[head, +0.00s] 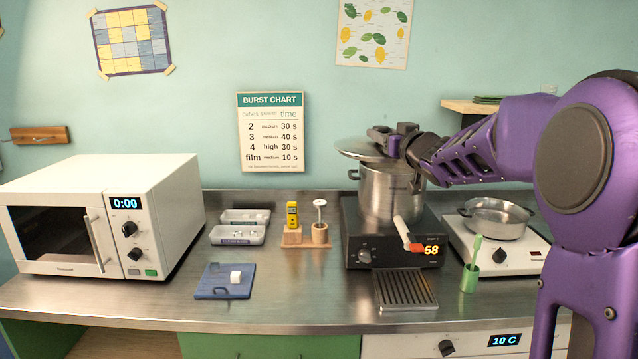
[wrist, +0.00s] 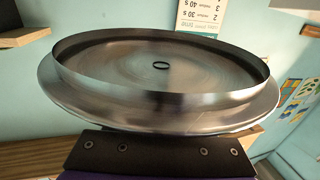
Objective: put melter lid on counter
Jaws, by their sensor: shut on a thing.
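The melter lid (head: 358,150) is a round metal lid, held above the tall steel melter pot (head: 390,195). It is raised and set toward the left of the pot's rim, so part of the pot's mouth looks uncovered. My gripper (head: 392,139) is shut on the lid from above. In the wrist view the lid (wrist: 160,85) fills most of the picture, with its rimmed side and a small dark ring at its middle showing. The fingertips are hidden behind the lid there. The steel counter (head: 290,312) runs along the front.
A microwave (head: 75,215) stands at left. A blue board (head: 225,283) with a white cube, two trays (head: 238,235) and a wooden holder (head: 306,240) lie mid-counter. A hotplate with pan (head: 497,220) and a green cup (head: 469,278) are at right. The counter front centre is bare.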

